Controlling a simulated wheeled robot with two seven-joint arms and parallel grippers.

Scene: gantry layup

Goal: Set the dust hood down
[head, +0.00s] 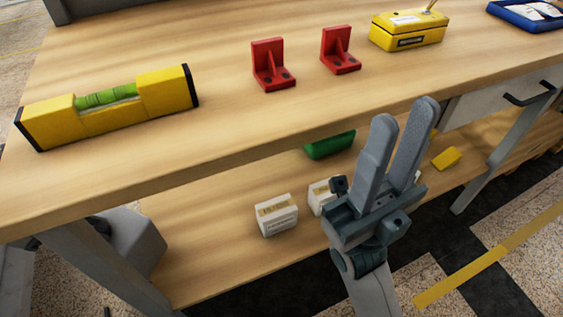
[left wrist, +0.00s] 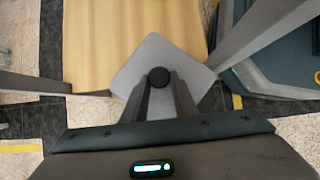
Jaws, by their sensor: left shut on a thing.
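The dust hood is a pale grey, square-cornered cover (left wrist: 150,52) with a round black knob (left wrist: 158,77) in the left wrist view. My left gripper (left wrist: 160,80) is shut on that knob. In the head view the grey hood (head: 138,243) shows at the left end of the lower shelf (head: 215,225), partly behind a table leg. The tabletop and leg hide most of my left gripper there. I cannot tell whether the hood touches the shelf. My right gripper (head: 405,112) is open and empty, in front of the bench's front edge.
On the tabletop stand a yellow level (head: 60,122), two red brackets (head: 268,70), a yellow box (head: 408,35) and a blue tray (head: 520,18). The lower shelf holds white boxes (head: 277,219), a green item (head: 328,147) and a yellow block (head: 447,158). Shelf left of the boxes is clear.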

